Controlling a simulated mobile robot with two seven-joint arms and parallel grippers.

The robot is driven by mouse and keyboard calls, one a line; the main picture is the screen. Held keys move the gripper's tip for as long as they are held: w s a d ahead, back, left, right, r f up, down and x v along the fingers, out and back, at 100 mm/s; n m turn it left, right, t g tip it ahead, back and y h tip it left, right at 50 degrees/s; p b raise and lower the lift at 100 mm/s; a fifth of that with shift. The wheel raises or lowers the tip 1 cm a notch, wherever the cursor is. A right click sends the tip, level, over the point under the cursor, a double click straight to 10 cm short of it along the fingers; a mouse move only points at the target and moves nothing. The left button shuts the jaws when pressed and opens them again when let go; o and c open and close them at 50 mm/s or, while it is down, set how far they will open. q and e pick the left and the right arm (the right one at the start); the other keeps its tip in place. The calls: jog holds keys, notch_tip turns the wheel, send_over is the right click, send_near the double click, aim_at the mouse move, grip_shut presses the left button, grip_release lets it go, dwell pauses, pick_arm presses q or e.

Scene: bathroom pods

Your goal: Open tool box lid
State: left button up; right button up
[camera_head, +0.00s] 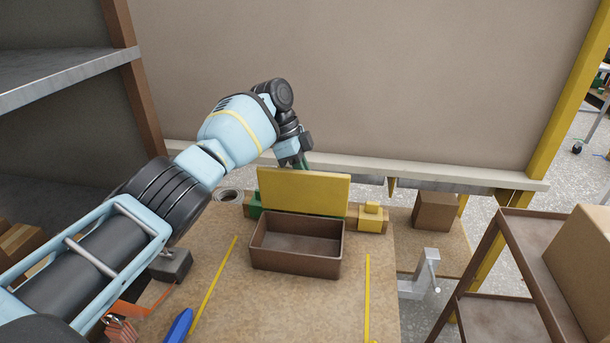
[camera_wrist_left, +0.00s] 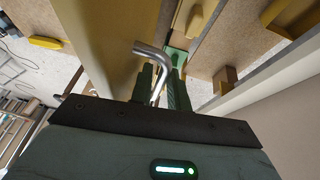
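The tool box (camera_head: 297,263) is a brown open tray on the workbench, its inside empty. Its yellow lid (camera_head: 303,192) stands roughly upright along the box's back edge, so the box is open. My left gripper (camera_head: 303,163) is at the lid's top edge, reaching behind it; the fingertips are partly hidden in the head view. In the left wrist view, the yellow lid (camera_wrist_left: 105,40) is beside the fingers (camera_wrist_left: 162,85). A bent metal handle (camera_wrist_left: 150,50) lies between the close-set fingers, which look shut on it. My right gripper is not in view.
The brown workbench (camera_head: 225,290) carries yellow strips on both sides of the box. A yellow block (camera_head: 371,215) stands right of the lid. A grey vise (camera_head: 422,275) sits at the bench's right edge. A wall (camera_head: 400,80) rises behind; a brown shelf rack (camera_head: 510,260) stands at right.

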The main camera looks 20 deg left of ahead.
pick_arm(q)
jog(key=v, duration=0.7)
jog(key=shift+r+b, duration=0.35)
jog(key=shift+b, duration=0.1)
jog(key=shift+a, duration=0.15)
